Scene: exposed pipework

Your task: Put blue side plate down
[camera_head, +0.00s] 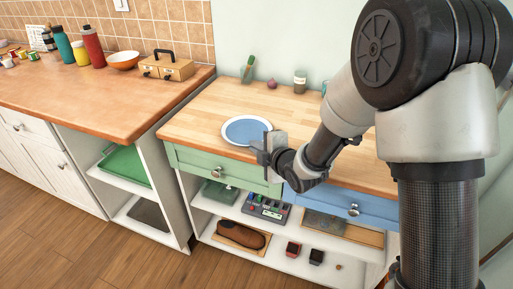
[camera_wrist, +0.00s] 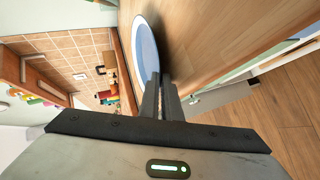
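The blue side plate (camera_head: 246,131) has a pale rim and lies about level at the front of the wooden worktop, above the green drawer. My gripper (camera_head: 268,143) is at its near right edge. In the wrist view, the plate (camera_wrist: 146,48) reaches the tips of my gripper (camera_wrist: 163,80). The fingers are close together and appear shut on the plate's rim, though the grip itself is partly hidden. A dark shadow lies beside the plate on the wood. I cannot tell whether the plate touches the worktop or is slightly above it.
The wooden worktop (camera_head: 205,108) is mostly clear around the plate. A cactus (camera_head: 248,68), a purple onion (camera_head: 272,85) and a jar (camera_head: 300,80) stand along its back. A higher counter (camera_head: 100,98) at left holds bottles, an orange bowl (camera_head: 124,60) and a toolbox (camera_head: 167,67).

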